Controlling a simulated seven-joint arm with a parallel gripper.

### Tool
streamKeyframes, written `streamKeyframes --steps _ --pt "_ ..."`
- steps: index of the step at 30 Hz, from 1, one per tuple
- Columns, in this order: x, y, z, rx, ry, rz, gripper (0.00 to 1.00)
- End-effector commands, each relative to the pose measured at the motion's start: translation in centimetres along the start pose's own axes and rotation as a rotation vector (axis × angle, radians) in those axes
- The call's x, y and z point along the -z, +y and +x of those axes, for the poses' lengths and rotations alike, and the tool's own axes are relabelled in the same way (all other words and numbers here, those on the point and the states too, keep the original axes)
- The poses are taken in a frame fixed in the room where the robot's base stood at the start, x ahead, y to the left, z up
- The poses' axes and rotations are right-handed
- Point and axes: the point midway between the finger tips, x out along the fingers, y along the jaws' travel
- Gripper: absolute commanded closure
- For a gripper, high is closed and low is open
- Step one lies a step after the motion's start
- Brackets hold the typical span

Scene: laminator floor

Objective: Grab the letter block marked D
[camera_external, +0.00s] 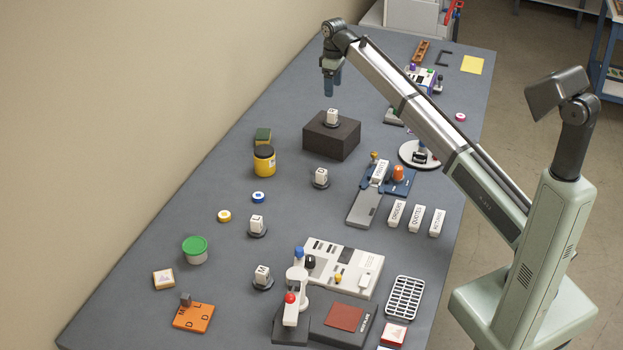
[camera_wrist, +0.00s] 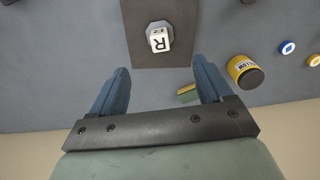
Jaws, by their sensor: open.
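Several white letter blocks stand on small dark round bases. One block (camera_external: 332,116) stands on the black box; in the wrist view this block (camera_wrist: 158,41) reads R. Three others stand on the table: one (camera_external: 321,176) in front of the box, one (camera_external: 257,223) further left, one (camera_external: 262,275) nearest the camera. Their letters are too small to read surely, so I cannot tell which is D. My gripper (camera_external: 329,92) is open and empty, pointing down above the black box, apart from the R block. Its blue fingers show in the wrist view (camera_wrist: 163,70).
The black box (camera_external: 331,143) raises its block above the table. A yellow jar (camera_external: 264,163) and a green-topped sponge (camera_external: 263,137) stand left of it. An orange lettered plate (camera_external: 194,318) lies front left. A white-and-grey machine (camera_external: 345,262) occupies the front middle.

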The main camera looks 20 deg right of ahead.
Motion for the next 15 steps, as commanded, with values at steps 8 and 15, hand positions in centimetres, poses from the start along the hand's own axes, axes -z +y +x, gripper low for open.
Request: streamKeyframes --steps 8,15 --pt "0.0 0.0 0.0 0.000 0.000 0.000 0.13" --pt "2.0 -3.4 0.3 0.002 -0.003 -0.045 0.13"
